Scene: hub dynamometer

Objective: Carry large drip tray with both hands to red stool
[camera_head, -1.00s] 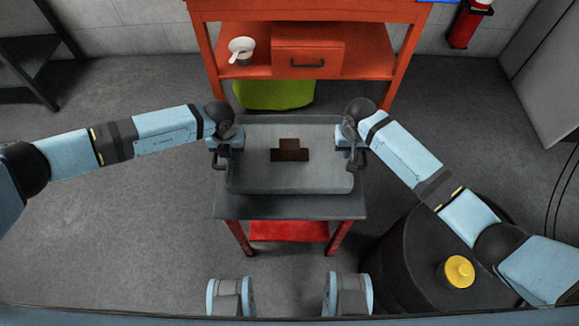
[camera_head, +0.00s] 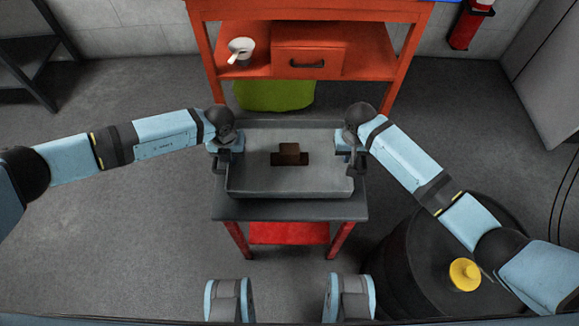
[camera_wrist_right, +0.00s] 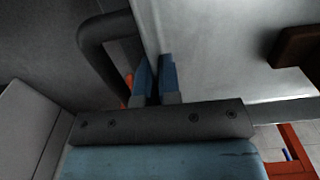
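The large drip tray (camera_head: 290,188) is a shallow grey metal tray, lying level over the dark top of the red stool (camera_head: 290,210). A dark brown block (camera_head: 290,155) sits in it. My left gripper (camera_head: 226,152) is at the tray's left side, with its fingertips too small to make out. My right gripper (camera_head: 350,150) is at the right side. In the right wrist view its blue fingers (camera_wrist_right: 155,78) are close together, with the tray's wall (camera_wrist_right: 146,35) running between them. A dark handle (camera_wrist_right: 95,50) loops beside them. Any tray-to-stool contact is hidden.
An orange workbench (camera_head: 350,68) with a drawer and a white cup (camera_head: 240,48) stands behind. A green bin (camera_head: 275,95) is under it. A black drum (camera_head: 405,265) with a yellow-topped item (camera_head: 464,274) stands at the right. Floor at the left is open.

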